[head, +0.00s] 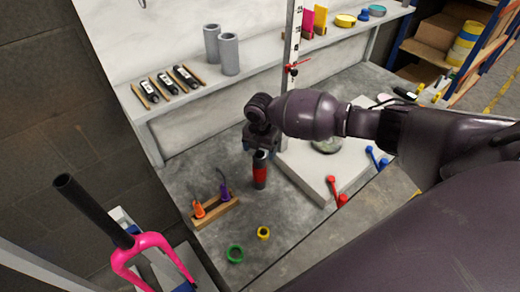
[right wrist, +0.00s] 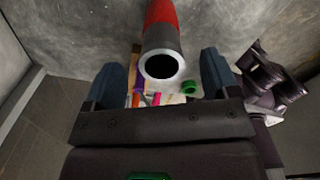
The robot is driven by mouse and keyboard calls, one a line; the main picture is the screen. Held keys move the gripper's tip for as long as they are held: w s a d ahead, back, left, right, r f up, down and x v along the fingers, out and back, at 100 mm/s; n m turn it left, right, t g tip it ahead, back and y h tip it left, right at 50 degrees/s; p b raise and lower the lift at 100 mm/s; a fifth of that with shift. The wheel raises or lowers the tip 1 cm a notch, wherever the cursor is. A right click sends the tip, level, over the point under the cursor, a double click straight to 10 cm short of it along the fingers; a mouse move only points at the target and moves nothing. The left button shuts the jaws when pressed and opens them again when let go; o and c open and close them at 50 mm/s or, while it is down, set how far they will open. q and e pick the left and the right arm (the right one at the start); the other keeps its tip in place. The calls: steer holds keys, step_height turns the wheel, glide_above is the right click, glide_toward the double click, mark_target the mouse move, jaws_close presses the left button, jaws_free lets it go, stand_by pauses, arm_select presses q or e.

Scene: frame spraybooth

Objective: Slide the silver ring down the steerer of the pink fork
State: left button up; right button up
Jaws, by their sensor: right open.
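The pink fork (head: 148,243) stands at the lower left in the head view, its long dark steerer (head: 92,210) tilted up and left. My right gripper (head: 261,153) is over the bench, well to the right of the fork. In the right wrist view its open fingers (right wrist: 162,82) have a red and grey cylinder (right wrist: 162,38) with a hollow end between or just beyond them. The cylinder (head: 260,172) shows below the gripper in the head view. My left gripper is not in view.
A wooden holder (head: 216,212) with orange and purple tools, a green ring (head: 235,254) and a yellow ring (head: 263,233) are on the bench. A pale slab (head: 300,170) lies to the right. A shelf (head: 200,92) with grey tubes runs behind.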

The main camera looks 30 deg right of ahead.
steer(key=shift+r+p, duration=0.85)
steer(key=shift+r, duration=4.35)
steer(key=s+a+f+m+t+y, duration=0.45)
steer(key=s+a+f+m, duration=0.45)
steer(key=s+a+f, duration=0.4)
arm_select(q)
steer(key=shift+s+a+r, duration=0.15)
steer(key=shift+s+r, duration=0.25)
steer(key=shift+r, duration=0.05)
arm_select(e)
steer(key=s+d+m+t+h, duration=0.2)
steer(key=s+d+m+t, duration=0.1)
steer(key=s+d+m, duration=0.2)
steer(key=s+d+m+t+h, duration=0.2)
steer(key=s+d+m, duration=0.3)
steer(key=s+m, duration=0.4)
steer(key=s+t, duration=0.1)
steer(key=s, duration=0.1)
steer(key=shift+s+d+m+t+h, duration=0.25)
steer(key=shift+s+m+t+h, duration=0.05)
steer(key=shift+m+t+h, duration=0.1)
steer(key=shift+o, duration=0.2)
